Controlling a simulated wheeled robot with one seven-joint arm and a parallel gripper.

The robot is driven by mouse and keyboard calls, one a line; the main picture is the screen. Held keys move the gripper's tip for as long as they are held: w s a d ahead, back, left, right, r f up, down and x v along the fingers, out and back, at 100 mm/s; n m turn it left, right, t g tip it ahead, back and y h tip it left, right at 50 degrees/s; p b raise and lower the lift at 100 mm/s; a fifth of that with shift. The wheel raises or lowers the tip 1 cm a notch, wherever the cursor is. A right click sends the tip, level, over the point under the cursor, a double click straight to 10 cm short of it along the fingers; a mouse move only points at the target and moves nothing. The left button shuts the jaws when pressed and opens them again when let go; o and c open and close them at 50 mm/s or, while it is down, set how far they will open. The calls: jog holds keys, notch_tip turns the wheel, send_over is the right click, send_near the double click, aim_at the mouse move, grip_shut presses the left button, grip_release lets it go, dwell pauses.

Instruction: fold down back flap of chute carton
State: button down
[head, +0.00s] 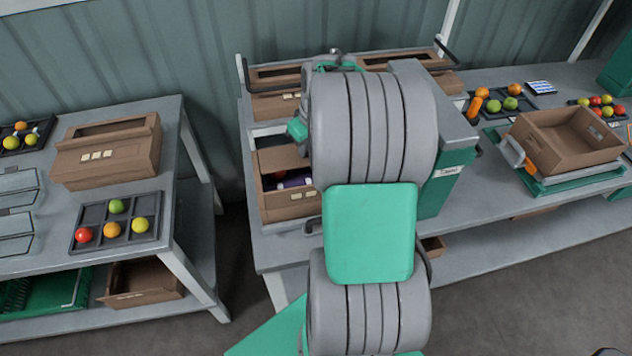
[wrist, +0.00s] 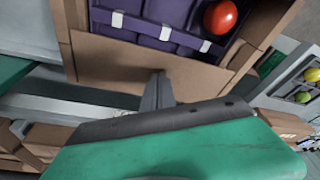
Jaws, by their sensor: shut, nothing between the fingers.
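The chute carton (head: 290,205) is a brown open box on the middle bench in the head view, partly hidden by my arm. The wrist view shows the carton (wrist: 68,40) from close up, with a purple insert (wrist: 150,38) and a red tomato (wrist: 220,17) inside. A brown flap (wrist: 115,66) spreads along its edge nearest my wrist camera, folded away from the opening. My gripper (wrist: 160,78) is shut and empty, its tips in front of this flap; I cannot tell whether they touch it. My arm hides most of the gripper in the head view.
Closed cartons (head: 275,100) stand behind the chute carton. A grey and green machine (head: 445,170) is close on its right. An open carton (head: 570,140) sits on a green stand further right. The left bench holds a carton (head: 105,150) and a fruit tray (head: 117,222).

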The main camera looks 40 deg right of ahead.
jog(key=shift+f, duration=0.15)
notch_tip(320, 180, up, 8)
jog(key=p, duration=0.5)
